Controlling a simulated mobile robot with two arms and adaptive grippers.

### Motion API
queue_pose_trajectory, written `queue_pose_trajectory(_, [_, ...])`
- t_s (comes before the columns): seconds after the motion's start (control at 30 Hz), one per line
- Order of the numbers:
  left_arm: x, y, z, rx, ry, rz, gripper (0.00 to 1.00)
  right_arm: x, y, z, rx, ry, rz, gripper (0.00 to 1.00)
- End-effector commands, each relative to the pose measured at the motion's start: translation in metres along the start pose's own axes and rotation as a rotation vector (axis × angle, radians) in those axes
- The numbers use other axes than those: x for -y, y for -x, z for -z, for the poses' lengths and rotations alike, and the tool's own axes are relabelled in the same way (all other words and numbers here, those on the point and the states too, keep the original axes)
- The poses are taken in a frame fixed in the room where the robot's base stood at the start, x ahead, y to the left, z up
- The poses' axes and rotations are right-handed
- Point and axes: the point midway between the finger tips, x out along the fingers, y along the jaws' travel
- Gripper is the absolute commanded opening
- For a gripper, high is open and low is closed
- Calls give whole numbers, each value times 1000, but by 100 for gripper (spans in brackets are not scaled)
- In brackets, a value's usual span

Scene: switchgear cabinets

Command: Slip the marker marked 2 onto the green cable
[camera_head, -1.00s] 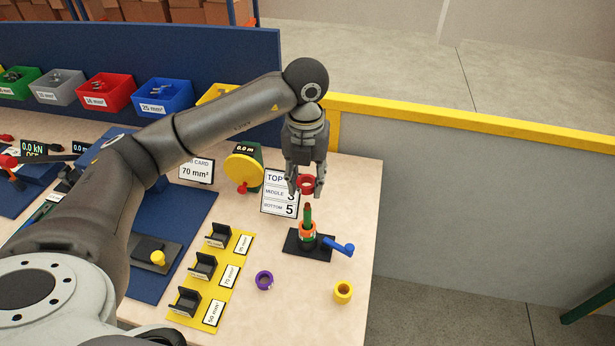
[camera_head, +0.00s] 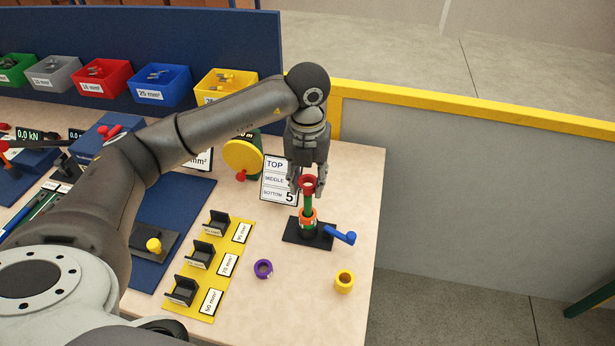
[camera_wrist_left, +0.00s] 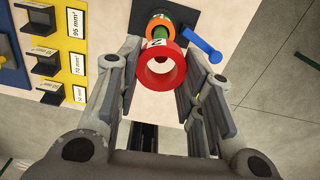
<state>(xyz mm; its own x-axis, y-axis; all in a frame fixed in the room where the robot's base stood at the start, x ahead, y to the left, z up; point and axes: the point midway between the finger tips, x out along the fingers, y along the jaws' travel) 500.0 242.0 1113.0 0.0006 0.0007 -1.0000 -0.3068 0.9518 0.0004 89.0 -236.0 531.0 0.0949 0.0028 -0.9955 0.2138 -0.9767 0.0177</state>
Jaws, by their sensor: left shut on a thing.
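My left gripper (camera_head: 308,186) is shut on a red ring marker (camera_head: 308,184) and points down. In the left wrist view the red marker (camera_wrist_left: 161,69) sits between the fingers, with a dark "2" on its white label. The green cable (camera_head: 308,202) stands upright in a black stand (camera_head: 298,232), directly under the red marker. An orange marker (camera_head: 307,215) is around the cable's lower part. The red marker is at the cable's top end; whether the tip is inside its hole cannot be told. My right gripper is not in view.
A blue lever (camera_head: 340,236) sticks out right of the stand. A purple ring (camera_head: 263,268) and a yellow ring (camera_head: 344,281) lie on the table in front. A card (camera_head: 278,180) reading TOP, MIDDLE, BOTTOM 5 stands behind. A yellow strip with black holders (camera_head: 216,262) is left.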

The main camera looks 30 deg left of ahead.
Motion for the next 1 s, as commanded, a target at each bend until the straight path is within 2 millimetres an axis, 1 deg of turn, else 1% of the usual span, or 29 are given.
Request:
queue_pose_trajectory(0.03, [0,-5,0,0,0,0,23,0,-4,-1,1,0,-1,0])
queue_pose_trajectory(0.3, [0,-19,0,0,0,-1,23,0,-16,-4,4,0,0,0])
queue_pose_trajectory(0.8, [0,-44,0,-1,0,-1,23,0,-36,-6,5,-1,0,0])
queue_pose_trajectory(1.0, [0,-50,0,-1,0,0,23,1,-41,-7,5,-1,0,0])
